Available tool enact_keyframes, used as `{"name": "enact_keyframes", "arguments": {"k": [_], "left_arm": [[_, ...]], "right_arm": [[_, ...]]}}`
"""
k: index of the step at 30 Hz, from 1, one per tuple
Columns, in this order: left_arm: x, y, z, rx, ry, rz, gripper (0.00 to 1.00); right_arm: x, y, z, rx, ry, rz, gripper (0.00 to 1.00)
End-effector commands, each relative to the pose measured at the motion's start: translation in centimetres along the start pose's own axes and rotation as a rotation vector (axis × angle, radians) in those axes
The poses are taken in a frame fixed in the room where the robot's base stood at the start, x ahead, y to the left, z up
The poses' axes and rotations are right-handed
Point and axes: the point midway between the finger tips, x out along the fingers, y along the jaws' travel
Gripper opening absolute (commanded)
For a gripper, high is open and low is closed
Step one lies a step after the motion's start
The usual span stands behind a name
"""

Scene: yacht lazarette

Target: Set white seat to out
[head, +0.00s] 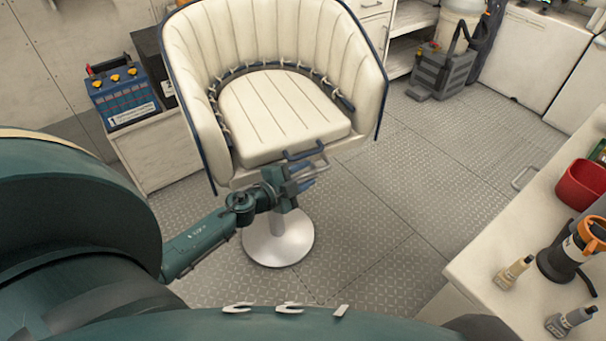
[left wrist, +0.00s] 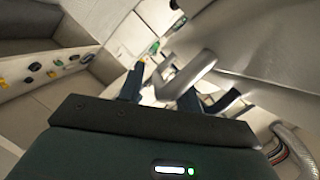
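The white seat (head: 285,115) is a cream tub chair with a ribbed back, dark blue trim and a round pedestal. A dark blue handle (head: 305,151) sticks out at the front edge of its cushion. My left gripper (head: 316,173) is at the seat's front, just below this handle. In the left wrist view, my left gripper (left wrist: 160,92) has its fingers apart. A grey curved bar (left wrist: 187,76) reaches between or just past the fingertips; I cannot tell whether they touch it. The seat's pale underside (left wrist: 250,45) fills the upper right there. My right gripper is out of view.
A blue battery (head: 124,95) stands on a white cabinet left of the seat. The metal floor (head: 410,180) between is clear.

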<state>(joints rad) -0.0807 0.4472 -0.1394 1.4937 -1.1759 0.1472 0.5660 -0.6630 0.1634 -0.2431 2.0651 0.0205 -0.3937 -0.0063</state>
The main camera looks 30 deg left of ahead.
Motion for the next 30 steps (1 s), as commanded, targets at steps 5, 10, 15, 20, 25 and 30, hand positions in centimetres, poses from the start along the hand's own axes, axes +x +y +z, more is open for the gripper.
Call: {"name": "enact_keyframes", "arguments": {"k": [5,10,15,20,25,30], "left_arm": [[-0.8,0.0,0.1,0.001,-0.002,0.001,0.34],[-3.7,0.1,0.1,0.001,-0.002,0.003,0.34],[-7.4,0.2,0.1,0.001,-0.002,0.004,0.34],[-10.3,0.2,0.1,-0.001,-0.002,0.002,0.34],[-12.3,0.1,0.0,-0.001,0.0,0.002,0.34],[-13.1,0.0,0.0,0.0,0.001,0.0,0.34]], "right_arm": [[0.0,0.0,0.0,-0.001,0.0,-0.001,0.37],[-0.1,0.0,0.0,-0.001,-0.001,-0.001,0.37],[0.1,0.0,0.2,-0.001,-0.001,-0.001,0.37],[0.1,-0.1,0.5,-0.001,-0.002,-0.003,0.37],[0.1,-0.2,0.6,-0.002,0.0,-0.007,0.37],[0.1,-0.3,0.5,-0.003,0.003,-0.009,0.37]]}}
